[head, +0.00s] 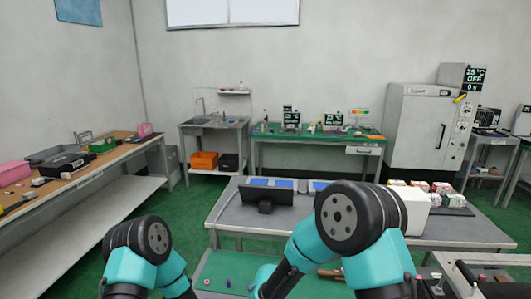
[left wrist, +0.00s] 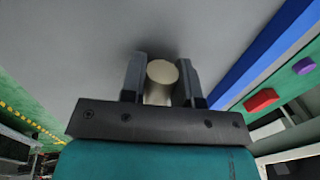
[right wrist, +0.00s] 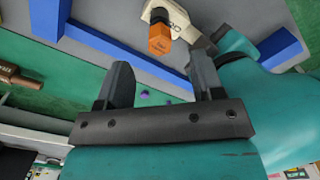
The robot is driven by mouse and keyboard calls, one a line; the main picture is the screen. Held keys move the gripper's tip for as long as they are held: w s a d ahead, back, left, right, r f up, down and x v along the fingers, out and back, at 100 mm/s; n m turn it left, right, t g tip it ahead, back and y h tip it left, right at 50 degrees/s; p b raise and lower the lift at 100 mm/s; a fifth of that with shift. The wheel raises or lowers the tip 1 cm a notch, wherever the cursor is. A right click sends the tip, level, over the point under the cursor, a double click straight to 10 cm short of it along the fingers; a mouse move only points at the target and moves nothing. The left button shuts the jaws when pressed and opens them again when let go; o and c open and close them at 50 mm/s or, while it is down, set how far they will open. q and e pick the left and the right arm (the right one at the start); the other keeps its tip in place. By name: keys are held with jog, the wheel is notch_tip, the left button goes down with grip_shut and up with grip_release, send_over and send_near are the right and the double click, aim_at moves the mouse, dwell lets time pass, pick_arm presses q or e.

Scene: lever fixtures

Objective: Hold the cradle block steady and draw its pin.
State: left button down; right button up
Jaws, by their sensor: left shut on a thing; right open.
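My left gripper (left wrist: 161,62) is shut on a pale, round-topped cylindrical piece (left wrist: 158,96). In the right wrist view, a cream piece (right wrist: 172,16) with an orange block (right wrist: 159,40) at its end shows at the top, beside my left gripper's fingers. It appears to be the held object; I cannot tell which part is the cradle block and which the pin. My right gripper (right wrist: 160,66) is open and empty, with the orange block beyond its fingertips and apart from them. In the head view my arms hide both grippers and the held piece.
A blue bar (left wrist: 262,55) edges a grey surface in the left wrist view. A red block (left wrist: 262,99) and a purple piece (left wrist: 304,66) lie on green beyond it. Blue bars (right wrist: 130,58) also cross the right wrist view. A dark monitor (head: 268,190) stands on the grey table.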

jog(key=shift+r+n, duration=1.65)
jog(key=shift+n, duration=0.65)
jog(key=shift+f, duration=0.1)
jog(key=shift+f, duration=5.9)
jog(key=shift+c, duration=0.2)
grip_shut()
